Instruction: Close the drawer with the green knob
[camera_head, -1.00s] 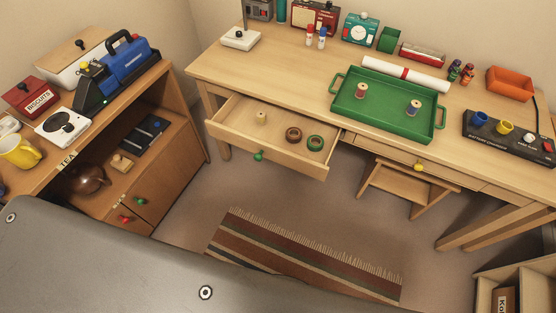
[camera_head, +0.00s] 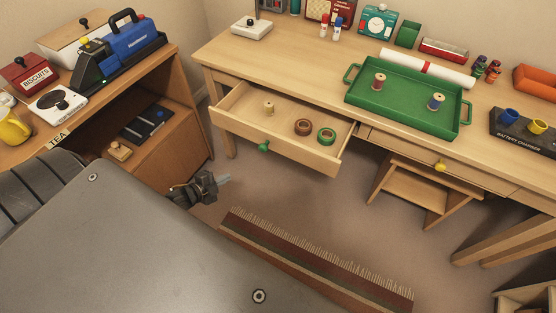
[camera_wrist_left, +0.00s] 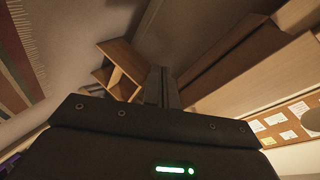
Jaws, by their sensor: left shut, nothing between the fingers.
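The drawer (camera_head: 299,149) with the green knob (camera_head: 263,146) stands pulled out from the desk in the head view. It holds a wooden spool (camera_head: 269,107), a brown ring (camera_head: 303,127) and a green ring (camera_head: 327,135). My left gripper (camera_head: 224,180) is shut and empty, in front of the drawer and to the lower left of the green knob, apart from it. In the left wrist view the shut fingers (camera_wrist_left: 162,87) point up the picture, with wooden furniture beyond. My right gripper is not in view.
A second drawer with a yellow knob (camera_head: 440,166) is shut, right of the open one. A green tray (camera_head: 402,119) with two spools sits on the desk. A wooden stool (camera_head: 412,190) is under it. A low cabinet (camera_head: 180,130) stands at left; a striped rug (camera_head: 310,268) lies below.

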